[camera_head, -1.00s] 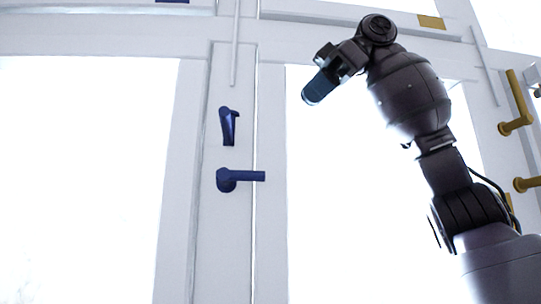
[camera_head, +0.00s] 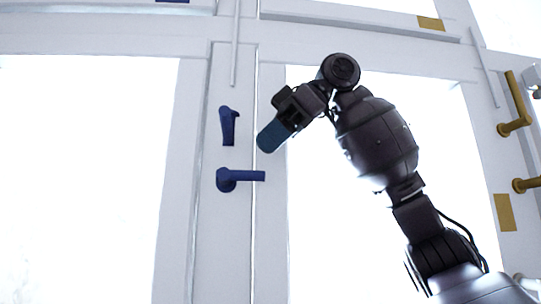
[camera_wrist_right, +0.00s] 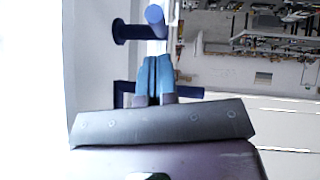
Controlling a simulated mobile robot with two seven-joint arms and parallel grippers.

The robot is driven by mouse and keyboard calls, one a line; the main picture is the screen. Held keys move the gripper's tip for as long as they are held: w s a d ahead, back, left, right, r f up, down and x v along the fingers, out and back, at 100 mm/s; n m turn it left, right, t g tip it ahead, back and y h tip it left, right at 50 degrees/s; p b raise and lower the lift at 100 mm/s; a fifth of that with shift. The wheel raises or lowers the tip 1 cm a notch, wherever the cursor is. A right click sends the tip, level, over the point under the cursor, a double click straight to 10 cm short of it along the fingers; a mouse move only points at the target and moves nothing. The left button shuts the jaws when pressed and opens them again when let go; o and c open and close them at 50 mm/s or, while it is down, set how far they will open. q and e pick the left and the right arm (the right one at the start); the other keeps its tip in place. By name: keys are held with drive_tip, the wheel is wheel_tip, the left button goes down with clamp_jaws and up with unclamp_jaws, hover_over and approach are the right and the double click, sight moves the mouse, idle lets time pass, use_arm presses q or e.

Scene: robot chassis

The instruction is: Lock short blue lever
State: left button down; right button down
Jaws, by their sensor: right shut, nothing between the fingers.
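Two blue levers are on the white door frame in the head view. The upper lever (camera_head: 228,126) hangs down from its pivot; the lower lever (camera_head: 240,177) points right, horizontally. The upper one looks a little shorter in this view, but I cannot tell surely which is the short one. My right gripper (camera_head: 268,140) is shut and empty, just right of the upper lever and above the lower lever's end, apparently apart from both. In the right wrist view, the gripper's blue fingers (camera_wrist_right: 154,76) are together, with one blue lever (camera_wrist_right: 133,31) ahead of them. My left gripper is not in view.
Yellow handles (camera_head: 517,117) are on the frame at the far right. A thin white rod (camera_head: 235,50) runs down the frame above the upper lever. The bright panels either side show no obstacles.

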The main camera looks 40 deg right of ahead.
sight(241, 179)
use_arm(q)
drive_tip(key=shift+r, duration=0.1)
use_arm(e)
drive_tip(key=f, duration=0.2)
drive_tip(key=shift+w+d+f, duration=0.2)
drive_tip(key=shift+d+f, duration=0.05)
drive_tip(key=shift+f, duration=0.1)
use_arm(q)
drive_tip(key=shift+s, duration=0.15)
use_arm(e)
drive_tip(key=shift+f, duration=0.1)
